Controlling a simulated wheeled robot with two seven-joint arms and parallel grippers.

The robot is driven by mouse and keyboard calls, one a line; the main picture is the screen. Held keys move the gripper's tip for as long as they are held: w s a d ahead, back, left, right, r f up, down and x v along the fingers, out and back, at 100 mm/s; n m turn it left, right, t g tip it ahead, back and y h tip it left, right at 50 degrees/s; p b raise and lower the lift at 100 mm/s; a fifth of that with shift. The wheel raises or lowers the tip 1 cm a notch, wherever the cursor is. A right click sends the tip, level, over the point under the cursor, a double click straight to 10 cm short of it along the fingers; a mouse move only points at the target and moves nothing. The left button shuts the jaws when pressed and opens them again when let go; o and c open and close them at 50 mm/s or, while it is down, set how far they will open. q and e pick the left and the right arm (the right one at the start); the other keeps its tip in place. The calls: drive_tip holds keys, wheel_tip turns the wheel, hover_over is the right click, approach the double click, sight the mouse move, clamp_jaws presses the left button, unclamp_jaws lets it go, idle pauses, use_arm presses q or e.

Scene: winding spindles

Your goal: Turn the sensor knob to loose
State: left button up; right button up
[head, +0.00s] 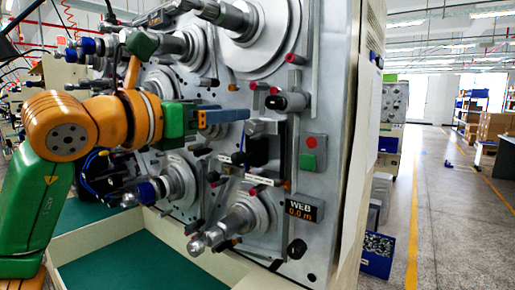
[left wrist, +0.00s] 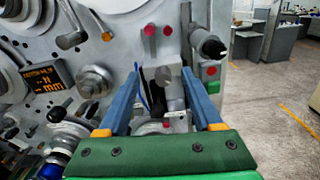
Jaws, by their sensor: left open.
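A grey knob (head: 256,127) stands out from a dark sensor block (head: 258,151) on the upright machine panel. In the left wrist view, the grey knob (left wrist: 163,76) appears between my two blue fingers, with dark parts of the block behind it. My left gripper (head: 245,115) is open and faces the panel close to the knob; its fingers also show spread in the left wrist view (left wrist: 160,73). I cannot tell whether either finger touches the knob. Small labels near the block are too small to read. My right gripper is not in view.
A red and green button box (head: 312,153) and a WEB display (head: 303,208) are nearby. Several spindles crowd the panel.

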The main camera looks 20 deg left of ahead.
sight(249, 128)
use_arm(q)
drive_tip(key=w+f, duration=0.1)
drive_tip(key=w, duration=0.1)
drive_tip(key=w+d+f+p, duration=0.1)
drive_tip(key=w, duration=0.1)
drive_tip(key=w+d+f+p, duration=0.1)
drive_tip(key=shift+w+d, duration=0.1)
drive_tip(key=shift+w, duration=0.3)
drive_tip(key=shift+w+f, duration=0.15)
drive_tip(key=shift+f, duration=0.05)
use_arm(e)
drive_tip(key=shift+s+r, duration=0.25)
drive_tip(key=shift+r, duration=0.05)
use_arm(q)
clamp_jaws()
